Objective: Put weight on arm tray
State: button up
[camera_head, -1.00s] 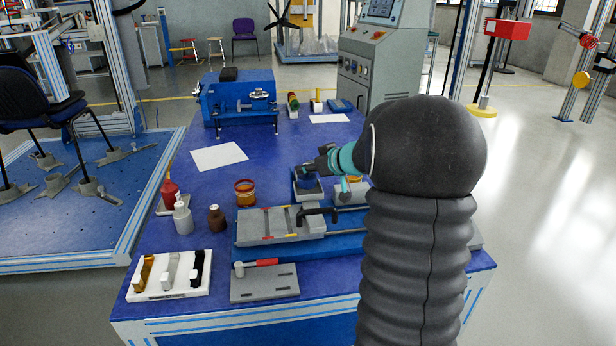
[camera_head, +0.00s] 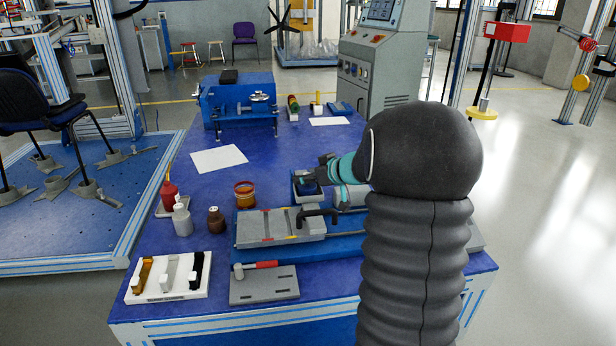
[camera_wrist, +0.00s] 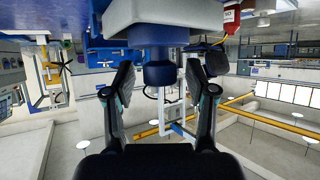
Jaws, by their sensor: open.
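A dark blue round weight (camera_head: 311,184) sits at a small blue-grey holder (camera_head: 301,196) on the blue bench, partly covered by my gripper. In the wrist view the dark blue weight (camera_wrist: 160,72) shows between my fingers, below a pale block in the picture. My gripper (camera_head: 324,172) is at the weight in the head view. In the wrist view my gripper (camera_wrist: 168,76) is open, with a finger on each side of the weight and visible gaps. I cannot tell for sure which thing is the arm tray.
A grey fixture (camera_head: 268,230) with a black handle lies in front of the holder. A white bottle (camera_head: 182,220), brown bottle (camera_head: 216,219) and amber jar (camera_head: 244,194) stand to the left. A chair (camera_head: 40,105) stands at far left.

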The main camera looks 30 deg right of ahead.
jog(key=p+v, duration=0.2)
jog(key=v, duration=1)
jog(key=s+a+r+m+t+h, duration=0.2)
jog(key=s+a+r+m+h, duration=0.25)
jog(key=r+h, duration=0.45)
jog(key=s+a+f+g+y, duration=0.2)
jog(key=s+a+f+g, duration=0.2)
jog(key=s+a, duration=0.5)
jog(key=s+a+f+g+y, duration=0.3)
jog(key=s+a+f, duration=0.3)
jog(key=s, duration=0.8)
jog(key=a+n+g, duration=0.1)
jog(key=a, duration=0.2)
jog(key=shift+s+f, duration=0.15)
jog(key=shift+f, duration=0.15)
